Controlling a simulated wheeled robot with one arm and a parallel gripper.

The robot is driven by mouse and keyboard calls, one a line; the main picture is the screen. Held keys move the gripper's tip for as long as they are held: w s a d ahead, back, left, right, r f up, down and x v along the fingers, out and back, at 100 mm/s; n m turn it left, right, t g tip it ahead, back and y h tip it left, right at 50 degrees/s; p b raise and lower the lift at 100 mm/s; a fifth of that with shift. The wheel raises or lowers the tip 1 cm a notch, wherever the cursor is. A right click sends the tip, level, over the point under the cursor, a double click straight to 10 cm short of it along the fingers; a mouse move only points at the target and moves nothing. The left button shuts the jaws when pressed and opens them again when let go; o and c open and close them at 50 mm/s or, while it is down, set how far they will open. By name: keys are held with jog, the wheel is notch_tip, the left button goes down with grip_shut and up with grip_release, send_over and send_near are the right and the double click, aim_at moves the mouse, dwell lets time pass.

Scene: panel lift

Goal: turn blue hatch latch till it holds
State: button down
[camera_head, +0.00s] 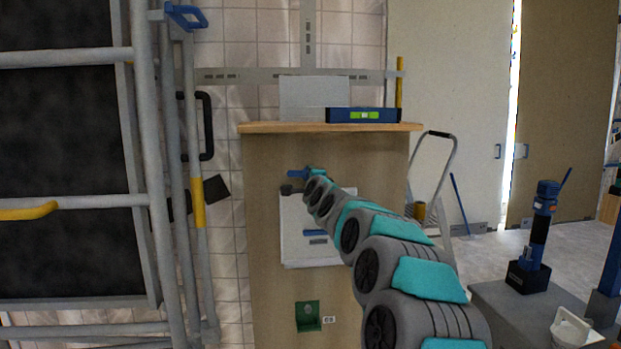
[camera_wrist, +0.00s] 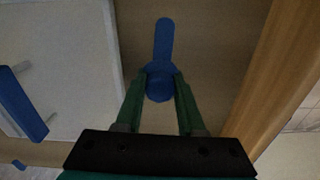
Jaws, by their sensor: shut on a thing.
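The blue latch (camera_head: 295,174) sits on the wooden panel, just above the pale hatch (camera_head: 290,225). In the wrist view the latch (camera_wrist: 164,38) shows a round hub with one long arm pointing up the picture, roughly along the hatch edge and not visibly across it. My gripper (camera_wrist: 160,78) is shut on the latch at its hub, one green finger on each side. In the head view my gripper (camera_head: 316,173) partly hides the latch. The hatch has a blue handle (camera_head: 316,237), also in the wrist view (camera_wrist: 22,104).
A wooden ledge (camera_head: 270,128) with a blue spirit level (camera_head: 361,115) runs above the latch. A green box (camera_head: 307,316) is on the panel below. Grey rails (camera_head: 157,170) stand at left. A grey stand (camera_head: 535,315) is at lower right; some floor is clear behind it.

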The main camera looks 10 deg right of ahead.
jog(key=n, duration=0.4)
jog(key=shift+f+n, duration=0.15)
jog(key=shift+n, duration=0.25)
jog(key=n+b, duration=0.1)
jog(key=n, duration=0.4)
jog(key=shift+f+b, duration=0.1)
jog(key=shift+b, duration=0.25)
jog(key=n+b, duration=0.1)
jog(key=n, duration=0.3)
jog(key=shift+n+b, duration=0.35)
jog(key=shift+n, duration=0.05)
jog(key=shift+n+b, duration=0.35)
jog(key=shift+n, duration=1.65)
jog(key=c, duration=0.5)
grip_release()
jog(key=shift+s+r, duration=0.1)
jog(key=shift+r, duration=0.1)
